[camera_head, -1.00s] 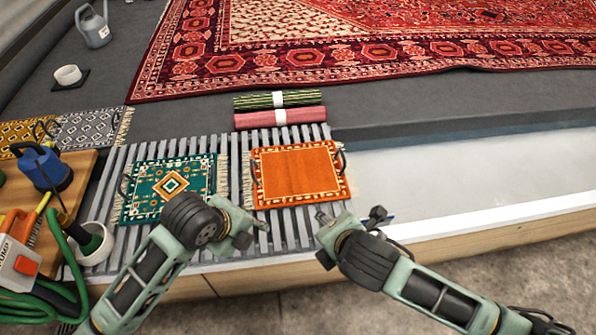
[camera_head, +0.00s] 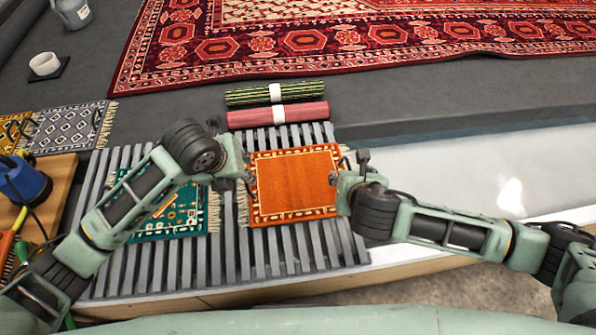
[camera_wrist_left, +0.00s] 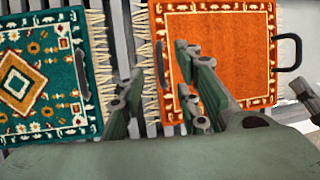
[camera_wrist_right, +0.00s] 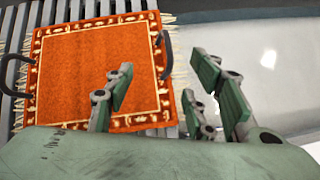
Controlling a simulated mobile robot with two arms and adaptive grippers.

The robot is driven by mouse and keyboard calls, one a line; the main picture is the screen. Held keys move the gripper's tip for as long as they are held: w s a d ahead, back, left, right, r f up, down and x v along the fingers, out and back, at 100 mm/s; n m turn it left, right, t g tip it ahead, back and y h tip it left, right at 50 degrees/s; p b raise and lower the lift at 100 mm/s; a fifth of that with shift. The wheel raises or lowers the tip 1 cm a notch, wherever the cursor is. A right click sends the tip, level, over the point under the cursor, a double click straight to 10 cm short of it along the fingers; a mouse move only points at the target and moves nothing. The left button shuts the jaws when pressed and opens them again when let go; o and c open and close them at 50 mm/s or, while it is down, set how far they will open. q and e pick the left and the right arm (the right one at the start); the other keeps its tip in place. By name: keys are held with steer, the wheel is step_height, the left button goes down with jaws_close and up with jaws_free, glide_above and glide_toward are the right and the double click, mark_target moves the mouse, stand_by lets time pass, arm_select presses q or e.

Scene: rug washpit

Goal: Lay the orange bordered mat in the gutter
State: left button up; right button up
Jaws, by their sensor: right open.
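The orange bordered mat (camera_head: 296,185) lies flat on the slatted grate, with fringes at its left and right ends. It has dark loop handles at both ends; both show in the right wrist view. My left gripper (camera_head: 244,172) is open at the mat's left edge, its fingers apart over the fringe in the left wrist view (camera_wrist_left: 155,78). My right gripper (camera_head: 345,170) is open at the mat's right edge, near the right handle (camera_wrist_right: 161,52). Neither visibly grips the mat. The pale trough (camera_head: 470,175), which seems to be the gutter, lies to the right.
A green patterned mat (camera_head: 165,225) lies left of the orange one on the grate (camera_head: 235,262), partly behind my left arm. Two rolled mats (camera_head: 277,115) lie just behind. A large red rug (camera_head: 330,45) covers the back floor. A pump (camera_head: 22,182) stands at left.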

arm_select(q)
steer(key=shift+s+r, duration=0.1)
steer(key=shift+s, duration=0.05)
arm_select(e)
steer(key=shift+s+r, duration=0.1)
steer(key=shift+s, duration=0.1)
arm_select(q)
steer(key=shift+x, duration=3.9)
arm_select(e)
steer(key=shift+x, duration=4)
arm_select(q)
steer(key=shift+c, duration=0.4)
arm_select(e)
steer(key=shift+a, duration=0.1)
steer(key=shift+c, duration=0.4)
